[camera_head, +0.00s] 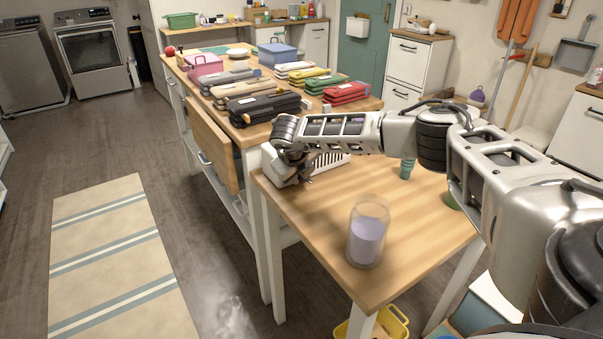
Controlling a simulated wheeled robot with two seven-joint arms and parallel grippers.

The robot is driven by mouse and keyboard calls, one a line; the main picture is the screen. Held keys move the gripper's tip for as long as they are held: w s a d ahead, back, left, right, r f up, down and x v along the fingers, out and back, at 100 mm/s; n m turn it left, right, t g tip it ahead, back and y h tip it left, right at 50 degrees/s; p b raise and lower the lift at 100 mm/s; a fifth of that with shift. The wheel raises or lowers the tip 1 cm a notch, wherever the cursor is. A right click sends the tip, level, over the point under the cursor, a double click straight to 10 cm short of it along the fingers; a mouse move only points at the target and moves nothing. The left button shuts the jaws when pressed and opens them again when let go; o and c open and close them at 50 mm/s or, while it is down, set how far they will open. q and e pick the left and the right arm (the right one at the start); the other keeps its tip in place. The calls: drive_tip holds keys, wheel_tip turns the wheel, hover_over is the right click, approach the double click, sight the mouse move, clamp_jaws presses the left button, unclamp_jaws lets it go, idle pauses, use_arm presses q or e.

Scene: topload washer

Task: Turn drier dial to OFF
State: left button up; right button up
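A white front-door machine, apparently the drier (93,55), stands far off at the back left with its dark door shut. Its control panel (84,16) runs along the top; the dial and its setting are too small to make out. My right arm reaches in from the right across the near wooden table. My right gripper (289,168) is at the arm's far end, over the table's back left corner and far from the drier. Its fingers are too small and dark to read. My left gripper is not in view.
A grey machine (27,68) stands left of the drier. The near table (325,240) holds a jar of lilac contents (367,233) and a white slotted container (328,162). The long table behind carries folded cloths. Open floor and a striped rug (115,255) lie at left.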

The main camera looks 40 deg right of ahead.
drive_tip(key=h+b, duration=0.2)
drive_tip(key=shift+a+f+n+h, duration=0.2)
drive_tip(key=shift+f+n+h, duration=0.1)
drive_tip(key=shift+h, duration=0.1)
drive_tip(key=shift+h+b, duration=0.5)
drive_tip(key=shift+h, duration=0.1)
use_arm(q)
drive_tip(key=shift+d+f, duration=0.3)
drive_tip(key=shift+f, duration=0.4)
use_arm(e)
drive_tip(key=shift+a, duration=0.1)
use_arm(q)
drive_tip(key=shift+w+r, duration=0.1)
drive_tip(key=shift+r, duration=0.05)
use_arm(e)
drive_tip(key=shift+r, duration=0.1)
drive_tip(key=o, duration=1)
drive_tip(key=shift+c, duration=0.2)
